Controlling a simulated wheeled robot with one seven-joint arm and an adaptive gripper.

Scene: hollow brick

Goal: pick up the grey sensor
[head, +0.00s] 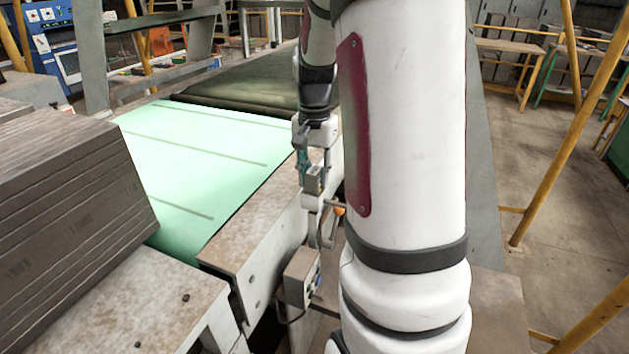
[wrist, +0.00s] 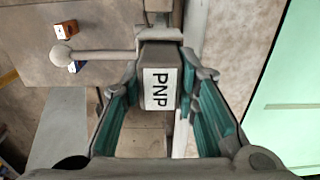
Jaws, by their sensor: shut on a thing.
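The grey sensor (wrist: 158,85) is a small box with a white label reading "PNP", in the middle of the wrist view. My gripper (wrist: 166,78) has its teal-padded fingers on both sides of it, shut on it. In the head view my gripper (head: 311,168) points down beside the conveyor's side rail, with the sensor (head: 315,181) between its fingers, partly hidden. A pale bracket lies right at the sensor's far end in the wrist view; I cannot tell whether the two touch.
A rod with a round end (wrist: 64,55) sticks out beside the sensor. The green conveyor belt (head: 195,150) runs left of the rail (head: 262,225). A stack of brown boards (head: 70,200) stands at the left. A grey box (head: 301,278) hangs below the rail.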

